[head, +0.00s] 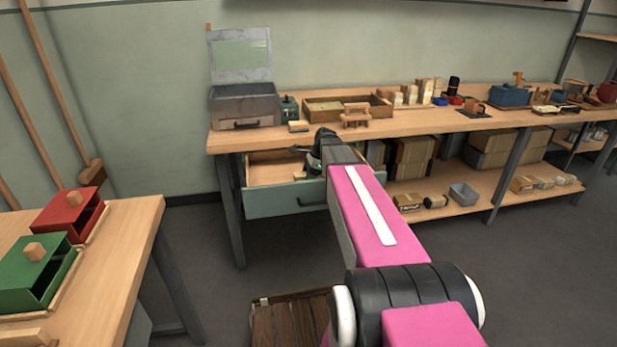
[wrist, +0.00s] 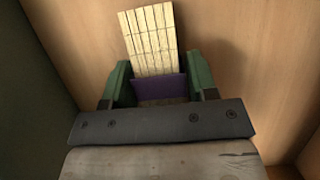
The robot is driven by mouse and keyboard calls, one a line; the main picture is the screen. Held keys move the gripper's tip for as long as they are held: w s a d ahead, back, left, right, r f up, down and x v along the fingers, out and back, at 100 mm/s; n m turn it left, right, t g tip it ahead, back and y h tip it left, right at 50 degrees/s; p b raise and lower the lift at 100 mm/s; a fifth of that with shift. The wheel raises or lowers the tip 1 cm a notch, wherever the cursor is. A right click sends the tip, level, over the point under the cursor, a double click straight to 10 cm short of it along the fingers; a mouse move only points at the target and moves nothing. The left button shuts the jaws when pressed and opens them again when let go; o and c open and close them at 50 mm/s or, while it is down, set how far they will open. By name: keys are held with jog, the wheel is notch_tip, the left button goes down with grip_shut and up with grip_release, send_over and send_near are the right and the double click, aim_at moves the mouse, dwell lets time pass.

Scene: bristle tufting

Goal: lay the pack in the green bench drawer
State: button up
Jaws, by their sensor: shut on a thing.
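The pack is a flat bundle of pale yellow strips (wrist: 152,38) with a purple band (wrist: 160,89) across its near end. My gripper (wrist: 161,82) is shut on the banded end, with one green finger on each side. The green bench drawer (head: 272,203) is pulled open under the long bench. In the head view my gripper (head: 311,163) reaches into the drawer's opening, and my arm hides part of it. The wrist view shows bare wood beyond the pack. I cannot tell whether the pack touches the drawer floor.
The bench top (head: 225,139) above the drawer carries a grey lidded box (head: 245,107), a wooden tray (head: 322,108) and several small items. A lower shelf holds cartons (head: 412,150). At left, another table (head: 110,270) holds a red box (head: 66,217) and a green box (head: 30,275).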

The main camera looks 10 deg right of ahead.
jog(key=shift+f, duration=0.1)
jog(key=o, duration=0.9)
jog(key=shift+o, duration=0.2)
jog(key=v, duration=1.2)
